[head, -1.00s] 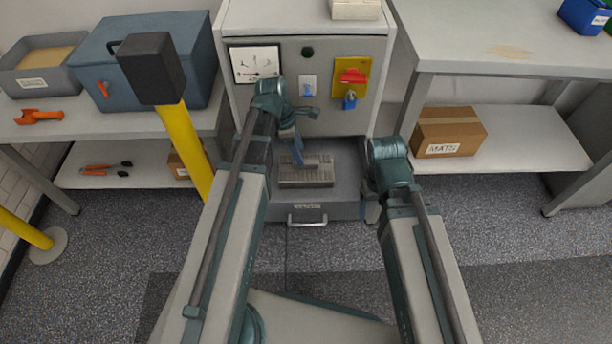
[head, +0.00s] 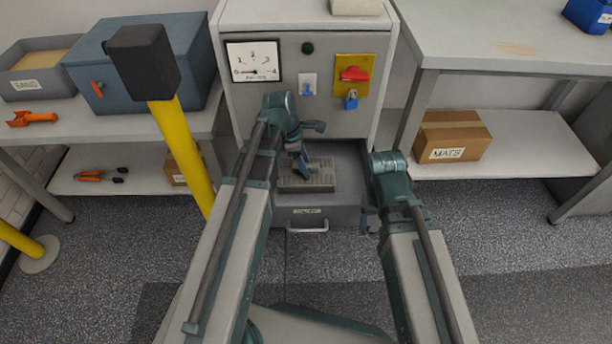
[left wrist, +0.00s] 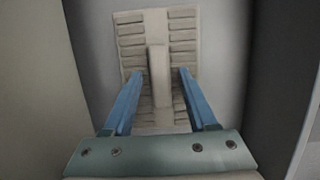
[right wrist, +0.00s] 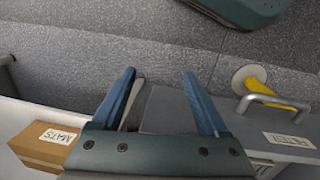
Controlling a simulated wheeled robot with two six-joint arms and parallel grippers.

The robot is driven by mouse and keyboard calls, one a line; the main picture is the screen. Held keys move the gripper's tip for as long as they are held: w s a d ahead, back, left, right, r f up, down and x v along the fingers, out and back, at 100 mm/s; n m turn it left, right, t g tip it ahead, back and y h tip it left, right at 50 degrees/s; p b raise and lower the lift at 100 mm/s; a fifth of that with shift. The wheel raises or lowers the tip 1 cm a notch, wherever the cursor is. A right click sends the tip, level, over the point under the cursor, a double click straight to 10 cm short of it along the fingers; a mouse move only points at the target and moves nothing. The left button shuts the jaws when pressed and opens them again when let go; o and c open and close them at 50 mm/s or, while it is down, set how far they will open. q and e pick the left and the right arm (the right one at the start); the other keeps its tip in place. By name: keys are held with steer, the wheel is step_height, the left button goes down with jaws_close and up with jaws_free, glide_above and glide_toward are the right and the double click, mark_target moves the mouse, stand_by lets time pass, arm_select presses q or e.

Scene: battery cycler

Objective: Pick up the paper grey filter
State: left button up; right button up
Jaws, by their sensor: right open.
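The grey filter (head: 318,180) lies in the open drawer of the grey cabinet, a pleated block with rows of slats and a raised bar along its middle. In the left wrist view the filter (left wrist: 185,42) is straight ahead, its bar (left wrist: 159,75) between my left fingers. My left gripper (left wrist: 160,72) is open, one finger each side of the bar, with a visible gap to each. In the head view my left gripper (head: 302,165) is over the filter, partly covering it. My right gripper (right wrist: 158,72) is open and empty, right of the drawer; its head-view fingers are mostly hidden.
The drawer front (head: 285,217) has a handle (head: 307,229) and stands out from the cabinet (head: 325,110). Its walls flank my left gripper closely. A yellow post (head: 183,150) stands left of my left arm. A MATS box (head: 452,140) is on the right shelf.

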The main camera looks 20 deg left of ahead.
arm_select(q)
jaws_close()
stand_by(1.2)
